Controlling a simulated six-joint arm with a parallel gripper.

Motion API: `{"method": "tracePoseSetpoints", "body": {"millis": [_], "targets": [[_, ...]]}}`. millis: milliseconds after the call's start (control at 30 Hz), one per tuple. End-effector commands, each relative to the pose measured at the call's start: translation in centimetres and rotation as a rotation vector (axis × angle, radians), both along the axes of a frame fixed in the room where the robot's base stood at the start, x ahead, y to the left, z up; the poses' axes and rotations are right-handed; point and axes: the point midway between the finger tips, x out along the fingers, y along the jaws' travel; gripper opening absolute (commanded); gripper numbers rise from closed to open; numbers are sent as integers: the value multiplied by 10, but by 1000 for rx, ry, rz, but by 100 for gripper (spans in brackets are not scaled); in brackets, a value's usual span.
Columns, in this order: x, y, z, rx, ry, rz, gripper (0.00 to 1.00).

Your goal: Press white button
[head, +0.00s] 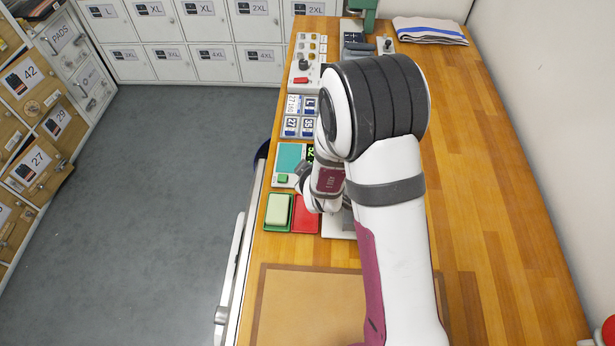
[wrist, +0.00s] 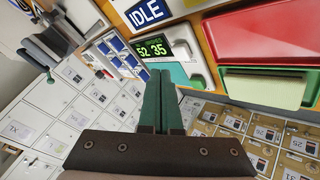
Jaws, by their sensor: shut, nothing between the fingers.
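I cannot pick out a white button with certainty in either view. A grey control panel (head: 306,52) with several small knobs and a red part stands at the far left of the bench. A white device with a teal plate (head: 290,158) and a green button (head: 283,178) sits nearer. Its lit display (wrist: 154,49) shows in the wrist view. My gripper (wrist: 161,75) has green fingers, shut together and empty, and they overlap the device's lower edge in the wrist view. In the head view my arm hides the fingertips and part of the bench.
A green tray (head: 268,222) holds a pale green block (head: 279,208), beside a red tray (head: 305,218). Number plates (head: 299,116) lie beyond the device. Folded cloth (head: 429,31) lies at the back right. The bench's right side (head: 490,190) is clear.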

Motion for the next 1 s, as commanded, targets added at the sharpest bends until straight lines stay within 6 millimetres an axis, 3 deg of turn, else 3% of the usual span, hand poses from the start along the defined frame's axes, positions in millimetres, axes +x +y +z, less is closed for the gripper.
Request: {"method": "tracePoseSetpoints", "body": {"millis": [233,1000], "targets": [[0,0,-15,1,-1,1,0],[0,0,-15,1,-1,1,0]]}}
